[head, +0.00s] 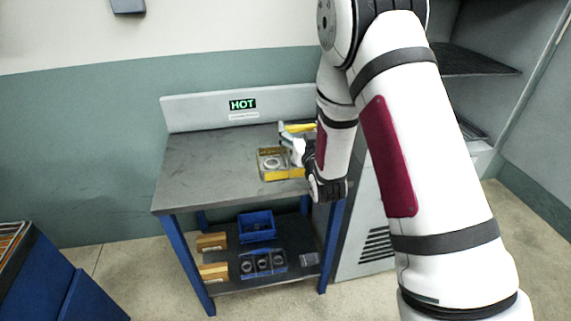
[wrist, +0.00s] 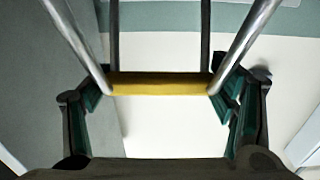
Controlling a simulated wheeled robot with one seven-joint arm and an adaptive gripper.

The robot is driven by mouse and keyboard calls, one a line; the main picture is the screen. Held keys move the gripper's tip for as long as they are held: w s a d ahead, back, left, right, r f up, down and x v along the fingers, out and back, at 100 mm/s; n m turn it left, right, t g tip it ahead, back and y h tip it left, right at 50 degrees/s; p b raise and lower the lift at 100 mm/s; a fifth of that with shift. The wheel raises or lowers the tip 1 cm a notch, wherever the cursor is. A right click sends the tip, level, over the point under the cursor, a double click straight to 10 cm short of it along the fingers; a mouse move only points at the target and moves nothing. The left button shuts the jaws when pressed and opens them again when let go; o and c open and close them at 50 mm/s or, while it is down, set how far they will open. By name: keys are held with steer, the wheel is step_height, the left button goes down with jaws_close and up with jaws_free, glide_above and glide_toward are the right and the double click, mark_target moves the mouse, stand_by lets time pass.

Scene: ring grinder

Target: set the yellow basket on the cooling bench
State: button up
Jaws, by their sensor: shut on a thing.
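The yellow basket (head: 284,175) is at the right part of the grey bench top (head: 205,175) in the head view, with a metal ring inside. I cannot tell whether it rests on the top or hangs just above it. A sign reading HOT (head: 242,105) is on the bench's back panel, with a small unreadable label below. My gripper (head: 298,148) is at the basket's right side, partly hidden by my arm.
The lower shelf holds a blue bin (head: 257,228), cardboard boxes (head: 212,242) and a blue tray of rings (head: 262,264). A grey cabinet (head: 365,225) stands right of the bench. A blue unit (head: 85,300) is at lower left. The bench top's left half is clear.

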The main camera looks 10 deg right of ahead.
steer(key=w+r+b, duration=0.3)
steer(key=w+b, duration=1)
step_height(320, 180, down, 10)
steer(key=b, duration=0.1)
steer(key=shift+w+f, duration=0.15)
steer(key=shift+f, duration=0.1)
steer(key=o, duration=1.9)
steer(key=shift+f, duration=0.1)
